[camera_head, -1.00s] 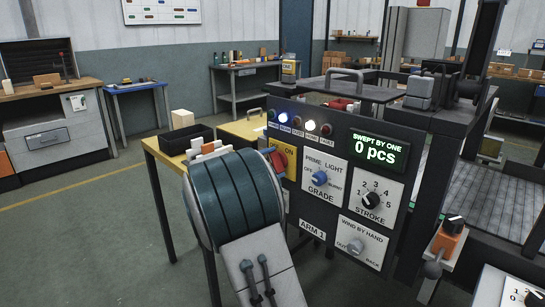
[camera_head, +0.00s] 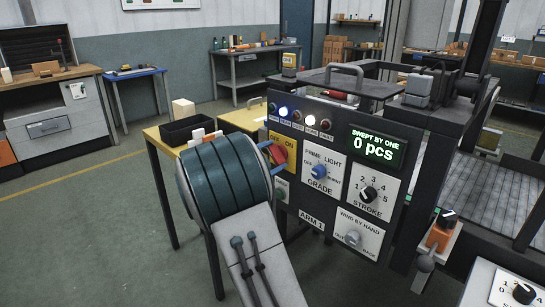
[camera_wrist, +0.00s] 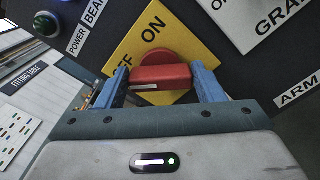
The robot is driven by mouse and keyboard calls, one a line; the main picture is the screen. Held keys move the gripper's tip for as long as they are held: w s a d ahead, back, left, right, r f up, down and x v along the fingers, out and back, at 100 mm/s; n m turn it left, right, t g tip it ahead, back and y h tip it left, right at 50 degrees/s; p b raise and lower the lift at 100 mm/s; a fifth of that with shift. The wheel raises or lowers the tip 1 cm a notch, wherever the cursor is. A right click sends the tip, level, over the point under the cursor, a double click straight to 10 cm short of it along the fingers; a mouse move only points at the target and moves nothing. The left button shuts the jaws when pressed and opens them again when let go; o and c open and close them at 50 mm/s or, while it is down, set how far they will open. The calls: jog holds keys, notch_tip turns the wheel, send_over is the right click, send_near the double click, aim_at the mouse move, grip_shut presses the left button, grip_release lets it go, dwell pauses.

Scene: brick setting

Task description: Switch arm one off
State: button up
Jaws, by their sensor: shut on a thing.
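The arm-one panel (camera_head: 322,190), labelled ARM 1, stands in the middle of the head view. Its yellow plate (camera_wrist: 122,42) carries the words OFF and ON and bears a red rotary switch (camera_wrist: 160,74). My gripper (camera_wrist: 165,84) has its two blue fingers on either end of the red switch handle and is shut on it. The handle lies level across the wrist picture, at a slant to the plate's lettering. In the head view, my gripper (camera_head: 271,160) partly hides the switch and the plate's lower part. I cannot tell exactly which word the handle points to.
The panel also has a lit display (camera_head: 376,148) reading 0 pcs, a grade knob (camera_head: 319,172), a stroke knob (camera_head: 369,194) and a wind-by-hand knob (camera_head: 353,238). Two lamps above glow. A yellow table with a black tray (camera_head: 188,130) stands behind my arm.

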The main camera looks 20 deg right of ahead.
jog(key=o, duration=1)
jog(key=shift+a, duration=0.1)
jog(key=p+v, duration=0.1)
jog(key=v, duration=1.2)
jog(key=shift+s+a, duration=0.1)
jog(key=shift+a, duration=0.25)
jog(key=shift+r, duration=0.1)
jog(key=s+d+r+m+g+y+p, duration=0.2)
jog(key=s+m+g+y+p, duration=0.15)
jog(key=s, duration=0.45)
jog(key=s+d+r+m+g+y+p, duration=0.25)
jog(key=s+y+p, duration=0.2)
jog(key=s, duration=0.35)
jog(key=s+a+r+m+t+y+p, duration=0.1)
jog(key=s+a+m+y+p, duration=0.1)
jog(key=s+a+y+p, duration=0.1)
jog(key=s+a+r+m+y+p, duration=0.2)
jog(key=s+a+m+y+p, duration=0.1)
jog(key=s, duration=0.2)
jog(key=s+a+r+m+t+y+p, duration=0.1)
jog(key=s+a+r+m+y+p, duration=0.1)
jog(key=s+a+y+p, duration=0.1)
jog(key=shift+s+a+r+t, duration=0.1)
jog(key=shift+s+t, duration=0.05)
jog(key=shift+s, duration=0.3)
jog(key=shift+s+r+t, duration=0.1)
jog(key=shift+s+t, duration=0.05)
jog(key=shift+s, duration=0.25)
